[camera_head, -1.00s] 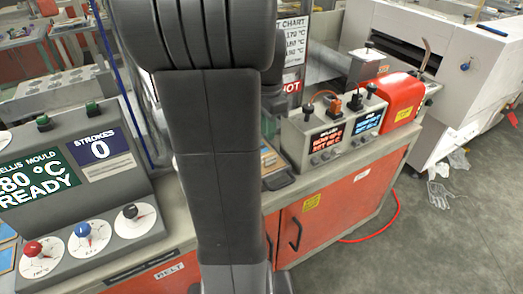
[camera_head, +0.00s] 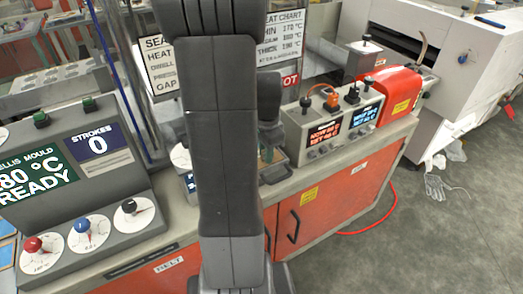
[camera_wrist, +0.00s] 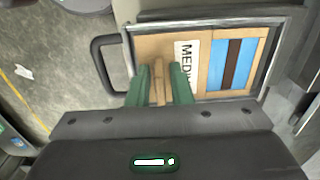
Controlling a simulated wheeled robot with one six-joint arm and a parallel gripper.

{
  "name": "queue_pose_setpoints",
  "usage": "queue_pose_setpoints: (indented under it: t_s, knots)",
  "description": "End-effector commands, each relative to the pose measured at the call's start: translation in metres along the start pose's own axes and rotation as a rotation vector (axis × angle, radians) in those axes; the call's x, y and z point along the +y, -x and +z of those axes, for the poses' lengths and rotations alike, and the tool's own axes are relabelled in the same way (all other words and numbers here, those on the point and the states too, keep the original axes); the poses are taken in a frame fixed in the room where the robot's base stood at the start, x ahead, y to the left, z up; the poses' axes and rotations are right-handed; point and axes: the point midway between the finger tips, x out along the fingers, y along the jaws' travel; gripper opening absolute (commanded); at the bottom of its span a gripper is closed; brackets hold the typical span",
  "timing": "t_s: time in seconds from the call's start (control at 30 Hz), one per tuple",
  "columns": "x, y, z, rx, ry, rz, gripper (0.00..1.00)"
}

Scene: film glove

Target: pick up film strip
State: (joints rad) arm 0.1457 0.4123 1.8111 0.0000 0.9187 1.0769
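In the wrist view my gripper (camera_wrist: 160,78) has two green fingers, spread apart over a shallow tray (camera_wrist: 127,58) with a dark handle on its left. A narrow tan piece (camera_wrist: 158,88) shows between the fingers; I cannot tell whether it touches them or is the film strip. To the right, a label reading "MEDI" (camera_wrist: 186,55) is partly hidden by a finger. Beyond it is a blue and dark brown striped panel (camera_wrist: 232,64). In the head view the tray (camera_head: 276,172) sits at the counter edge, largely hidden behind my arm.
A control box with red and blue displays (camera_head: 335,127) and a red unit (camera_head: 398,92) stand right of the tray. A panel with knobs (camera_head: 85,215) is at the left.

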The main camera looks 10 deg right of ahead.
Motion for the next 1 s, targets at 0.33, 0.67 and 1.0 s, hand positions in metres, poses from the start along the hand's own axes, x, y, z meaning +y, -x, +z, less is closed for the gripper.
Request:
queue_pose_setpoints:
  t_s: [0.33, 0.67, 1.0]
  knots:
    - [0.000, 0.001, 0.000, 0.000, 0.000, -0.001, 0.00]
    - [-0.001, 0.017, -0.001, 0.003, 0.000, -0.005, 0.00]
    - [-0.001, 0.082, -0.001, 0.003, 0.000, -0.005, 0.00]
